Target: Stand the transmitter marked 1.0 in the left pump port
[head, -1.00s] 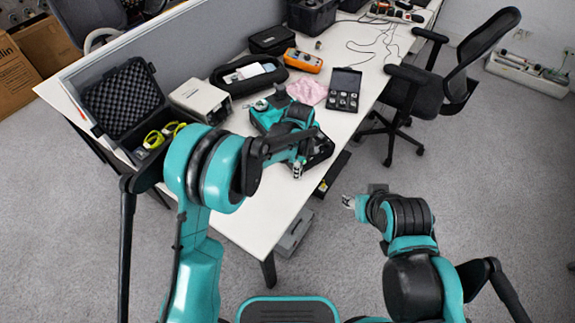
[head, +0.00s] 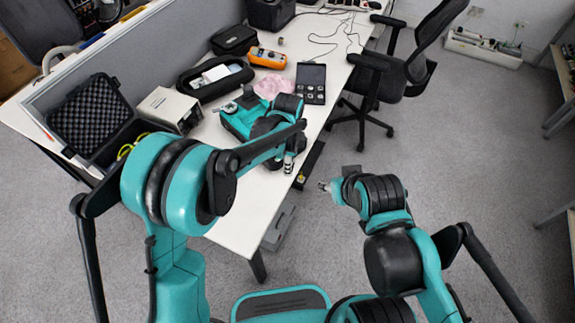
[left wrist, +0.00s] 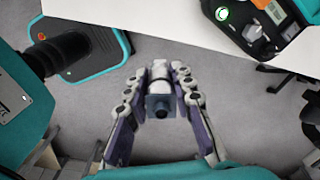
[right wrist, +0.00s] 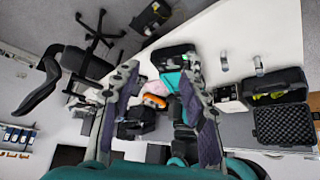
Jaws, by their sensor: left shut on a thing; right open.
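My left gripper (head: 288,163) is by the table's near right edge. In the left wrist view its fingers are shut on a small silver cylinder with a dark square end (left wrist: 158,88), over the carpet just off the edge. No marking on it is readable. The teal and black pump (head: 238,118) stands on the table, partly hidden by my left arm; part of what looks like it, with a green light, shows in the left wrist view (left wrist: 285,32). I cannot make out its left port. My right gripper (head: 325,186) is open and empty, off the table edge; its fingers frame the right wrist view (right wrist: 158,80).
An open black case of small parts (head: 311,83) lies beyond the pump, near a pink cloth (head: 270,86) and an orange meter (head: 268,57). A white box (head: 170,109) and foam-lined case (head: 92,117) stand left. An office chair (head: 405,70) is right. Open floor lies right of the table.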

